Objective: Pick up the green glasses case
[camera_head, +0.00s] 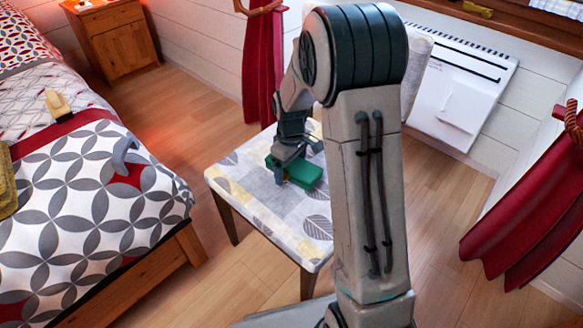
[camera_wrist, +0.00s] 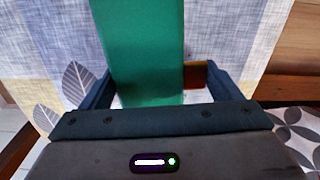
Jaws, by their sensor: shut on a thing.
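The green glasses case (camera_head: 308,172) is a flat, dark green box on the patterned cloth seat of a small bench (camera_head: 235,175). In the wrist view the case (camera_wrist: 138,45) runs from the top edge down between the two fingers. My gripper (camera_head: 283,172) is at the case's left end, low over the seat, and shut on it. In the wrist view my gripper (camera_wrist: 160,75) has a finger on each side of the case. A small orange-brown thing (camera_wrist: 194,76) shows between the case and the right finger. I cannot tell whether the case touches the seat.
A bed (camera_head: 90,190) stands at the left, with a beige object (camera_head: 57,103) and a grey curved object (camera_head: 124,155) on it. A wooden nightstand (camera_head: 115,40) is at the back left. A white heater (camera_head: 462,85) and red curtains (camera_head: 530,220) are along the wall.

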